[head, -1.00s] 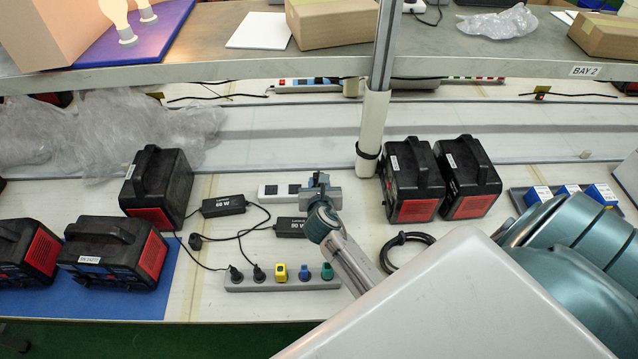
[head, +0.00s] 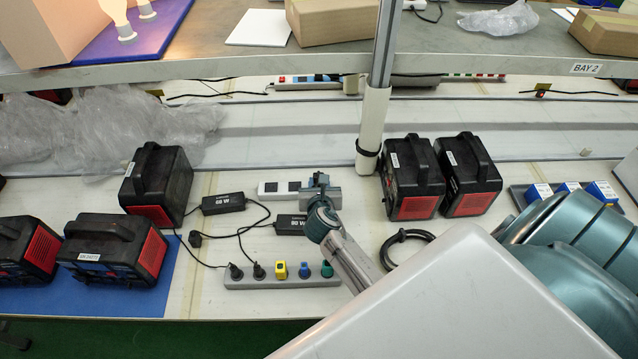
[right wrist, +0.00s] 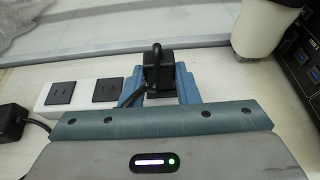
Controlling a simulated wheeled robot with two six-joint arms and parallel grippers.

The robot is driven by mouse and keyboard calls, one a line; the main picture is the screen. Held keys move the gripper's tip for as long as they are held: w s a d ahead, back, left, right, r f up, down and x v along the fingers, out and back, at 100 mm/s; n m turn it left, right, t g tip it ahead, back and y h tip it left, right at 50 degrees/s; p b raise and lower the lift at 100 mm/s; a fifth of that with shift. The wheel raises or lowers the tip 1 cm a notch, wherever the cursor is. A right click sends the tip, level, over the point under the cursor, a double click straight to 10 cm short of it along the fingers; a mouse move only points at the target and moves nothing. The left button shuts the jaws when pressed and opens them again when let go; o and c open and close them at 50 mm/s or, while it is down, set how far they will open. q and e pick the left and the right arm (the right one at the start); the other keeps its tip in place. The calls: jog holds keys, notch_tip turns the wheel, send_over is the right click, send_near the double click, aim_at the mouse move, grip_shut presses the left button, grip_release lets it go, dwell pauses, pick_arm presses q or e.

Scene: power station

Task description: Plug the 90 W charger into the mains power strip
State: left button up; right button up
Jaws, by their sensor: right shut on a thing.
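My right gripper (head: 321,182) is shut on a black plug (right wrist: 158,70), which shows upright between its blue fingers in the right wrist view. It is at the right part of a white strip (right wrist: 80,93) with two dark sockets showing on the left. The white strip is also in the head view (head: 270,189). The plug's lower end is hidden, so I cannot tell whether it is seated. A black charger brick (head: 291,224), its label apparently 90 W, lies just in front of the strip. Another brick (head: 223,204) with a similar label lies to its left. My left gripper is out of view.
A grey strip (head: 296,282) at the front holds black, yellow, blue and green plugs. Black power stations stand left (head: 158,185) and right (head: 411,178). A white post (head: 372,125) rises behind my right gripper. A coiled black cable (head: 401,237) lies right of my arm.

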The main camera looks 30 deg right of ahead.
jog(key=shift+f, duration=0.2)
dwell(0.3)
jog(key=o, duration=1.1)
jog(key=shift+c, duration=0.2)
jog(key=shift+s, duration=0.1)
jog(key=b+v, duration=0.1)
jog(key=v, duration=0.9)
jog(key=shift+s+a+r, duration=0.1)
jog(key=shift+s+r, duration=0.05)
jog(key=shift+s, duration=0.1)
